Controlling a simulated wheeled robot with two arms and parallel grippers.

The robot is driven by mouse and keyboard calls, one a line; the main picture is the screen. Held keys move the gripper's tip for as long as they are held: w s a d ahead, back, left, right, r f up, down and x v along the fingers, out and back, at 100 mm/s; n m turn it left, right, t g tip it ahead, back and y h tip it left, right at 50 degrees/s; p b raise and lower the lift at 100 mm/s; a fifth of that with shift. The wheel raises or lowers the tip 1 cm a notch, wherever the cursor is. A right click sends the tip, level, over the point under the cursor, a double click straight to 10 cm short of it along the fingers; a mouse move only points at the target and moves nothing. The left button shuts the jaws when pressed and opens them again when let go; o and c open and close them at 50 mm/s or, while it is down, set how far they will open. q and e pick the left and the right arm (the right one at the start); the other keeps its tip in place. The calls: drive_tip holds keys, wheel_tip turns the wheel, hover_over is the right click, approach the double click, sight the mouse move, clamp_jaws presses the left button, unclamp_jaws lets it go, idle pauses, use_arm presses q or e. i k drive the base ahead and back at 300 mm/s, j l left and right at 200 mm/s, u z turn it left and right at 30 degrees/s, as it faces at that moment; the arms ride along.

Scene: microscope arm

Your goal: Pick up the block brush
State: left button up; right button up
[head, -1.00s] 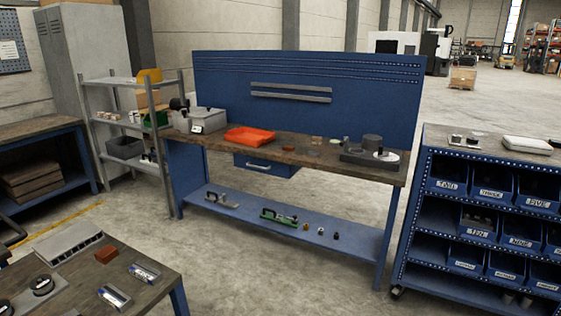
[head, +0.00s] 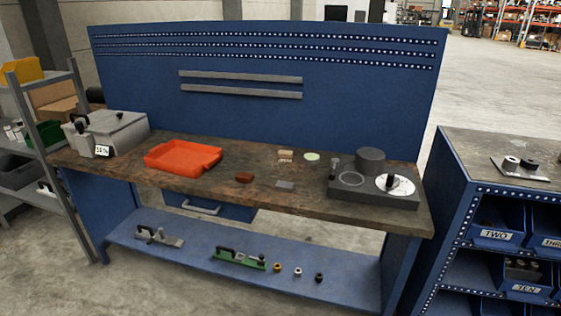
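A small tan block with a lighter band (head: 286,156) lies on the wooden top of the blue workbench, toward the back and right of the middle. It may be the block brush, but it is too small to be sure. A small reddish-brown block (head: 244,177) lies nearer the front, right of the orange tray; it could also be a brush. Neither of my grippers shows in the head view.
The workbench top (head: 220,195) also bears an orange tray (head: 184,156), a grey lidded box (head: 108,132), a pale green disc (head: 311,157), a small grey plate (head: 285,185) and a dark device (head: 372,188). A blue bin rack (head: 455,215) stands at the right.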

sight(283, 155)
drive_tip(key=i+j+z, duration=0.1)
drive_tip(key=i+z, duration=0.2)
drive_tip(key=i, duration=0.8)
